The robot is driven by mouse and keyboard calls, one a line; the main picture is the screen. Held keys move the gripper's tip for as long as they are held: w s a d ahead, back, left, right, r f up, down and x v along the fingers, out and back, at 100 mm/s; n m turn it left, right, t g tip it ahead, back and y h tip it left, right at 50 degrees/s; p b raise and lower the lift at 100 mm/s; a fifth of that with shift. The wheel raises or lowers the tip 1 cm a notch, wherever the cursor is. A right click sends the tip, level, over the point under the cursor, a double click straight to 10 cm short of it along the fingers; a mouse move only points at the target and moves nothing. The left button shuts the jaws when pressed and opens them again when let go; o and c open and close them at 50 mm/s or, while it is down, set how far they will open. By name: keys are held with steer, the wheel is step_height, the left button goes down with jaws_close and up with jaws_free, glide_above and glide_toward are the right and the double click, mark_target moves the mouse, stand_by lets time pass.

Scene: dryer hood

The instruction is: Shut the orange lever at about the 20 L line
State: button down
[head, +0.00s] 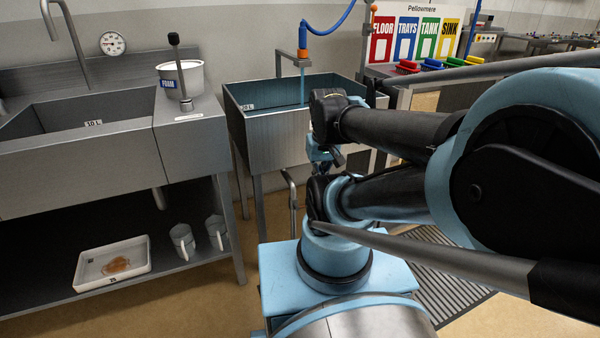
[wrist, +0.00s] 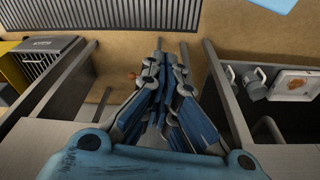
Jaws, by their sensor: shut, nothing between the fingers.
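An orange knob (head: 373,8) tops a thin upright grey bar behind the steel tank (head: 272,143); it may be the lever's end. Another orange part (head: 303,53) is at the spout under the blue hose. A blue stream (head: 302,85) falls from this spout into the tank. A small label (head: 247,107) is on the tank's inner left wall, too small to read surely. My gripper (wrist: 167,75) is shut and empty, its fingers together in the wrist view. In the head view it is mostly hidden by my arm, in front of the tank. The water level is unclear.
A steel sink (head: 75,115) with a labelled FOAM tub (head: 181,78) stands left. A white tray (head: 112,264) and jugs (head: 183,240) sit on its lower shelf. A floor grate (head: 440,275) lies at right.

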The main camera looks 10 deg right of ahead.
steer(key=c, duration=2.4)
jaws_free()
steer(key=c, duration=1.7)
jaws_free()
